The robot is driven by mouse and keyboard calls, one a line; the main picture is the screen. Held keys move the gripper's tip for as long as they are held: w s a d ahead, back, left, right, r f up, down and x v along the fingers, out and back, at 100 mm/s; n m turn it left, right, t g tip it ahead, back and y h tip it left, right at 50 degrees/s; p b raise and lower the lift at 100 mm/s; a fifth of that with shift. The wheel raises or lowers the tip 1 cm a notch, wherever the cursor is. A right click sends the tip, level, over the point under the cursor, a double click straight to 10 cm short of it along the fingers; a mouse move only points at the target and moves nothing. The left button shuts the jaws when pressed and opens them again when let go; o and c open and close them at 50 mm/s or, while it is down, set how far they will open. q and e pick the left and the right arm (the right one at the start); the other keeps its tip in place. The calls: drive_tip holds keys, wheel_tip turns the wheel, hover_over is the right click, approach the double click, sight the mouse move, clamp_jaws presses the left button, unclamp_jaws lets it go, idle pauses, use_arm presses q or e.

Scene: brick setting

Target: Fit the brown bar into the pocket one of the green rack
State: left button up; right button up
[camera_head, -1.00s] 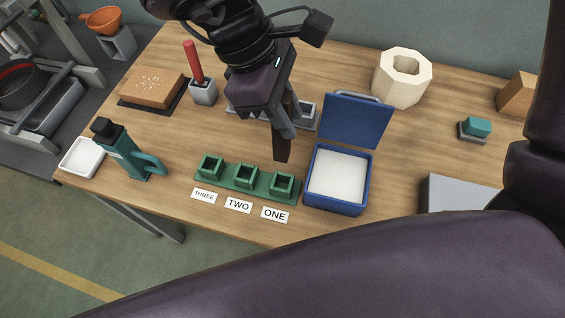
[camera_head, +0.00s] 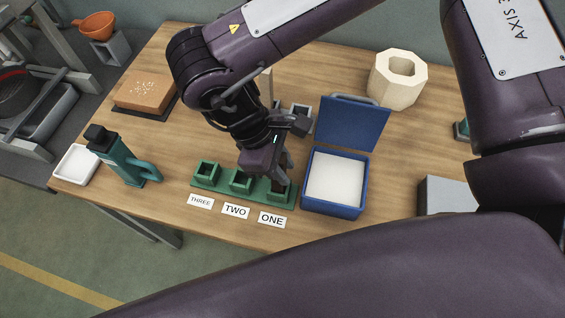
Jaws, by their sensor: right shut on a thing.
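The green rack (camera_head: 222,190) lies near the table's front edge, with three square pockets in a row. White labels in front read THREE, TWO and ONE from left to right. Pocket one is the rightmost, behind the ONE label (camera_head: 271,219). My right gripper (camera_head: 281,175) is low over that pocket, shut on the dark brown bar (camera_head: 277,188). Only a small part of the bar shows, at pocket one's opening. The gripper hides its top, and I cannot tell how deep it sits. My left gripper is not in view.
An open blue box (camera_head: 313,209) with its lid raised stands close right of the rack. A green bottle (camera_head: 125,163) and a white tray (camera_head: 70,170) stand at the left. A brown block (camera_head: 145,93) and a cream octagonal ring (camera_head: 385,87) stand farther back.

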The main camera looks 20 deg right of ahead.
drive_tip(key=shift+s, duration=0.1)
drive_tip(key=shift+f, duration=0.15)
drive_tip(key=o, duration=1)
drive_tip(key=v, duration=1.2)
drive_tip(key=shift+r+b, duration=0.25)
drive_tip(key=shift+b, duration=0.15)
